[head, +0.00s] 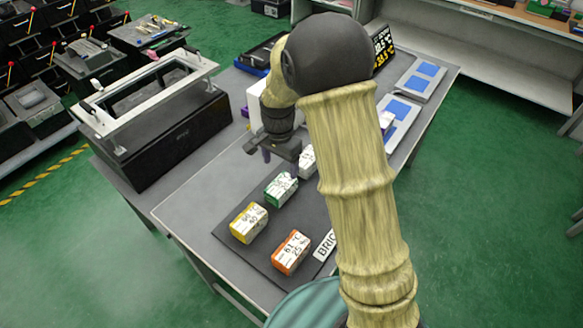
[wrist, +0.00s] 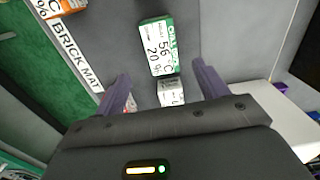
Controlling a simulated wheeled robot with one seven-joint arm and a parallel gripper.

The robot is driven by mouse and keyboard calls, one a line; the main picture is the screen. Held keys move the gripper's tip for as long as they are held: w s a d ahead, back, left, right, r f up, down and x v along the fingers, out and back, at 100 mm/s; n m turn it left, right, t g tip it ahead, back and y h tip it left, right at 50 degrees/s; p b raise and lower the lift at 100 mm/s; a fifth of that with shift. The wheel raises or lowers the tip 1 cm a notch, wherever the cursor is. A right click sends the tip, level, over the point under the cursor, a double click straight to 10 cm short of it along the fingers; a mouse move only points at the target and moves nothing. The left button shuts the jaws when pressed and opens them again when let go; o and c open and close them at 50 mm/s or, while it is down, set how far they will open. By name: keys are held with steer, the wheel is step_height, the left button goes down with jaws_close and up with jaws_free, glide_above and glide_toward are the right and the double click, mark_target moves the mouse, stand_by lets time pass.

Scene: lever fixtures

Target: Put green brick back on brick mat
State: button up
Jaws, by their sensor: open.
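The green brick (head: 281,187) with a white label lies on the dark brick mat (head: 264,246), between the yellow brick and a white brick. In the wrist view the green brick (wrist: 157,60) lies ahead of the fingertips, roughly centred between them. My gripper (head: 281,157) is open and empty just behind the green brick in the head view. Its two purple fingers also show in the wrist view (wrist: 160,72). The mat's far right part is hidden behind my arm.
A yellow brick (head: 249,223) and an orange brick (head: 291,252) stand on the near mat. A white brick (head: 307,160) is close by my gripper. A black box with a white frame (head: 150,90) stands left. Blue-topped plates (head: 420,80) lie at the right.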

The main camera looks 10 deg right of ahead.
steer(key=s+d+r+n+t, duration=0.1)
steer(key=s+d+r+n, duration=0.2)
steer(key=s, duration=0.5)
steer(key=s+d+r+n+t, duration=0.1)
steer(key=s+d+r+n, duration=0.2)
steer(key=s+d+n, duration=0.2)
steer(key=s+d, duration=0.2)
steer(key=s, duration=0.2)
steer(key=shift+d+r+n+t, duration=0.2)
steer(key=shift+r+n+t, duration=0.1)
steer(key=shift+n, duration=0.1)
steer(key=shift+c, duration=0.4)
